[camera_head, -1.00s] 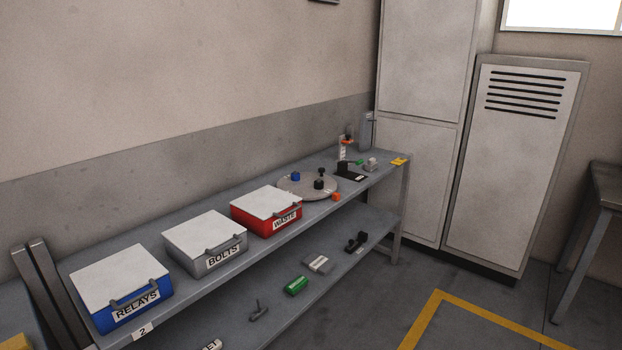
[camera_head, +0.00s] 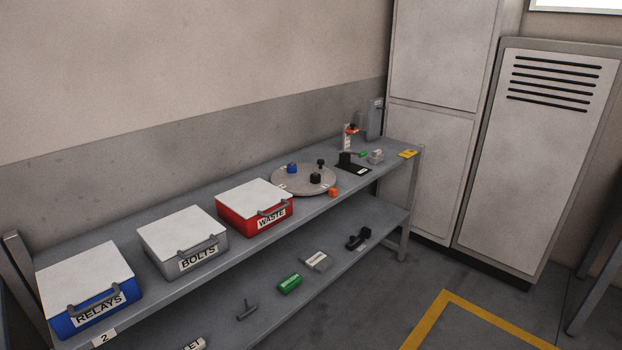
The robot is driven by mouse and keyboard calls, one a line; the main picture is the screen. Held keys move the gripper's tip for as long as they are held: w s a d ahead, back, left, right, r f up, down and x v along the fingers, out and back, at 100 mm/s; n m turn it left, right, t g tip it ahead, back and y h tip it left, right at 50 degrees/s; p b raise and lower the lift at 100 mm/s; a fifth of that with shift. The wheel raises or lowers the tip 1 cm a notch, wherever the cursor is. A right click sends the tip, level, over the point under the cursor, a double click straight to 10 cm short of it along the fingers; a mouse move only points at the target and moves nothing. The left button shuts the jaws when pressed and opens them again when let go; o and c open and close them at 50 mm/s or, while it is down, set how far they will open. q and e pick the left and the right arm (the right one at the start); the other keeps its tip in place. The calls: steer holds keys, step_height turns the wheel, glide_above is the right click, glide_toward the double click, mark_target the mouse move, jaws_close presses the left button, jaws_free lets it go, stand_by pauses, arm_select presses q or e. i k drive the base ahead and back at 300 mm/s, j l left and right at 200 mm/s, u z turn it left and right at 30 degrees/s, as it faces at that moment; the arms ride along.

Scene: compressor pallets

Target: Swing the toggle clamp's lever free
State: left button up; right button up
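A small upright fixture with an orange-red tip (camera_head: 349,137) stands near the far right end of the bench's top shelf. It may be the toggle clamp, but it is too small to tell. A black block on a dark base plate (camera_head: 353,166) sits just in front of it. The lever's position cannot be made out. Neither of my grippers shows in the head view.
The bench (camera_head: 188,288) runs along the wall. Lidded boxes stand on it: blue RELAYS (camera_head: 96,313), grey BOLTS (camera_head: 190,262) and red WASTE (camera_head: 262,221). A round turntable (camera_head: 290,183) holds small parts. A locker (camera_head: 535,150) stands right; floor in front is open.

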mark_target(360, 154)
steer(key=i+l+u, duration=0.5)
steer(key=i+l, duration=1.5)
steer(key=l, duration=0.1)
